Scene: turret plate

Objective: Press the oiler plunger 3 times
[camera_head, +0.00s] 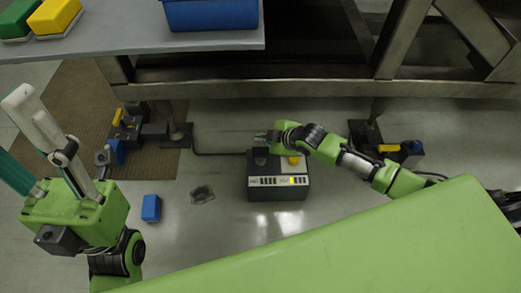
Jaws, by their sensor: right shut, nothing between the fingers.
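A dark box (278,190) with a pale label and a yellow mark on its front stands on the floor at the middle; it seems to be the oiler. A black round part (260,155) and a yellow part (294,160) show on its top. I cannot tell which is the plunger. My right gripper (263,137) is shut and empty, over the box's back edge near the black part; whether it touches cannot be told. My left gripper (32,112) is at the far left, away from the box, its jaws unclear.
A grey table (130,38) at top left bears a blue bin (211,14) and yellow (54,16) and green blocks. Steel framing (300,82) runs behind the box. A blue block (151,208) and a dark patch (202,194) lie on the floor. The floor left of the box is mostly clear.

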